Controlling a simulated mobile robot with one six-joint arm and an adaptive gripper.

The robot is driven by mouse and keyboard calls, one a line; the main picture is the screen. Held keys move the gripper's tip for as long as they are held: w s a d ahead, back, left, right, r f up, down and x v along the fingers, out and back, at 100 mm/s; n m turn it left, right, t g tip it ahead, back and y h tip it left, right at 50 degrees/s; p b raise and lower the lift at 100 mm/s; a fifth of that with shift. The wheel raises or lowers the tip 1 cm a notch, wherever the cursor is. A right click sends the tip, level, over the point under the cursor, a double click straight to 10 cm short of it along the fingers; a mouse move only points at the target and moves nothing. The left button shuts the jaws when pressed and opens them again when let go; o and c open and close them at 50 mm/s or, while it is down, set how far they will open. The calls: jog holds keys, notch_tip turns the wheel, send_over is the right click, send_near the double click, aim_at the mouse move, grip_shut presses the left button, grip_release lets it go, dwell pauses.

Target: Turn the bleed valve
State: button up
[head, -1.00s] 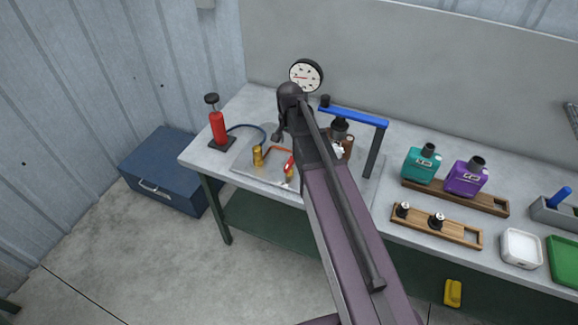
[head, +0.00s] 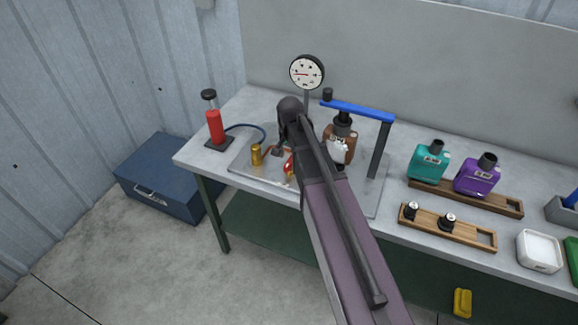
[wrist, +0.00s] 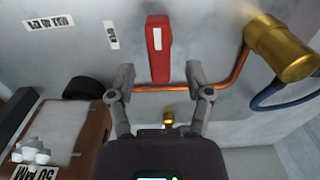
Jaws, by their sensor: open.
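The bleed valve's red lever (wrist: 158,48), with a white label, stands at the copper pipe (wrist: 233,80) in the wrist view. It shows small and partly hidden beside my arm in the head view (head: 288,168). My gripper (wrist: 160,78) is open. Its two fingertips lie on either side of the lever's lower part, with gaps visible on both sides. I cannot tell their height relative to the lever. In the head view my gripper (head: 277,149) hangs over the bench plate, largely hidden by my arm.
A brass fitting (wrist: 280,48) with a blue hose is at right in the wrist view. A red hand pump (head: 214,127) stands left, a gauge (head: 306,72) behind.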

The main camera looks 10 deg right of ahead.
jog(key=shift+f+b, duration=1.15)
jog(key=shift+f, duration=0.35)
grip_shut()
